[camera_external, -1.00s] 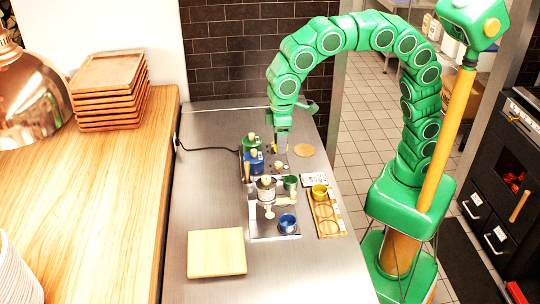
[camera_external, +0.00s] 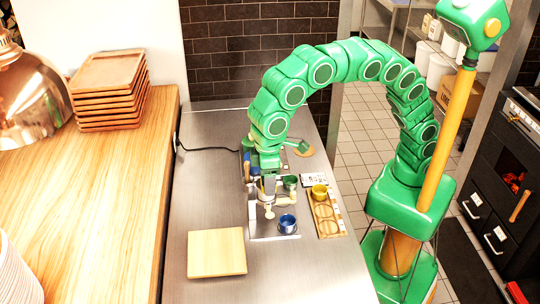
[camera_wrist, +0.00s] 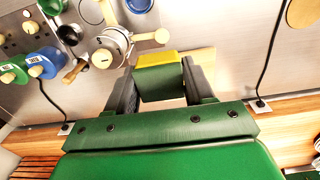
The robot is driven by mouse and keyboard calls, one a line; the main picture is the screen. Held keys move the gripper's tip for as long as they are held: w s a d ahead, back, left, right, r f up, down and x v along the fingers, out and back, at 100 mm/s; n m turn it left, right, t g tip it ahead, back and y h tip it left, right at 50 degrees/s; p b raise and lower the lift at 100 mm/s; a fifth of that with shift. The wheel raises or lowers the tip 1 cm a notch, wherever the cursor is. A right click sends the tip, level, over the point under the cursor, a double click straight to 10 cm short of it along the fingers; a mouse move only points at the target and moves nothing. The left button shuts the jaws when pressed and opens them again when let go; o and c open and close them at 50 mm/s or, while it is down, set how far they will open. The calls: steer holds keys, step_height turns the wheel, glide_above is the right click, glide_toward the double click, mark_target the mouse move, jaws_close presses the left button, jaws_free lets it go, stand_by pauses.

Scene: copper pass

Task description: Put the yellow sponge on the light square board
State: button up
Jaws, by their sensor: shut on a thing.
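The yellow sponge (camera_wrist: 157,59), with a green side, is held between the two dark fingers of my gripper (camera_wrist: 160,80) in the wrist view. In the external view my gripper (camera_external: 268,186) hangs over the cluster of metal and coloured items on the steel counter, and I cannot make out the sponge there. The light square board (camera_external: 217,252) lies flat and bare at the near left of the counter, apart from my gripper. A pale patch behind the sponge in the wrist view may be part of that board.
A stack of brown trays (camera_external: 108,90) sits on the wooden counter at left. The steel around the board is clear.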

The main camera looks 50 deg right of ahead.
steer(key=shift+s+a+f, duration=0.15)
steer(key=shift+a, duration=0.05)
steer(key=shift+d+f, duration=0.1)
steer(key=shift+f, duration=2.3)
steer(key=shift+w+a+f, duration=1.9)
steer(key=shift+a+f, duration=0.1)
steer(key=shift+a, duration=2.1)
glide_above(226, 249)
steer(key=shift+s+d+f, duration=0.1)
steer(key=shift+d+f, duration=0.05)
steer(key=shift+f, duration=2.6)
steer(key=shift+f, duration=0.15)
steer(key=shift+f, duration=1.6)
steer(key=shift+f, duration=0.15)
